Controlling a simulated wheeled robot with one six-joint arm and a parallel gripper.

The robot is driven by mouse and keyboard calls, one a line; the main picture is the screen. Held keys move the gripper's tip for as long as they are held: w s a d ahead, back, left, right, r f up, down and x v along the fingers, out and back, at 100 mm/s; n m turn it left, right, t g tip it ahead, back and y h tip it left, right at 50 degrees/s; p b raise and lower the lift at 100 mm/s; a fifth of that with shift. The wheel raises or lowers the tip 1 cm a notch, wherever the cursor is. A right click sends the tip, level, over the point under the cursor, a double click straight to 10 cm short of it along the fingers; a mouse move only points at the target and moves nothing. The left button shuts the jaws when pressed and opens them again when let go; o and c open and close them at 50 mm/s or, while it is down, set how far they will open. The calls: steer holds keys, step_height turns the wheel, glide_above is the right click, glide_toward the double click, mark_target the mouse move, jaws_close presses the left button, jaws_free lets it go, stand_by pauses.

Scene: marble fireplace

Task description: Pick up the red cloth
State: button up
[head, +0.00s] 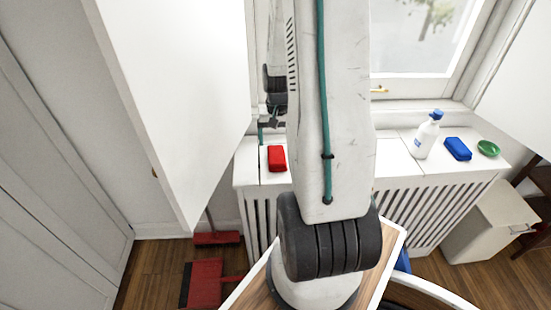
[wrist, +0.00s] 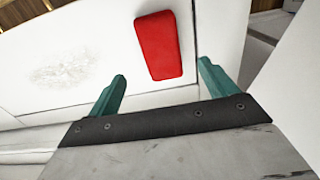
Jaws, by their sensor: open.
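The red cloth (head: 277,158) is a small folded block lying on the left end of the white radiator cover, under the window. In the wrist view the red cloth (wrist: 158,45) lies just beyond my fingertips, nearer the right finger. My gripper (wrist: 160,82) is open, with two green fingers apart and nothing between them. It does not touch the cloth in that view. In the head view my arm stands in front of the cover, and my fingers are mostly hidden behind it.
A white panel (head: 180,90) hangs close left of my arm. A greyish smudge (wrist: 62,68) marks the surface left of the cloth.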

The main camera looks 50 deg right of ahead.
mark_target(277, 154)
steer(key=f, duration=0.7)
steer(key=shift+a+f, duration=0.15)
steer(key=shift+a, duration=0.1)
steer(key=shift+c, duration=0.4)
steer(key=c, duration=1.1)
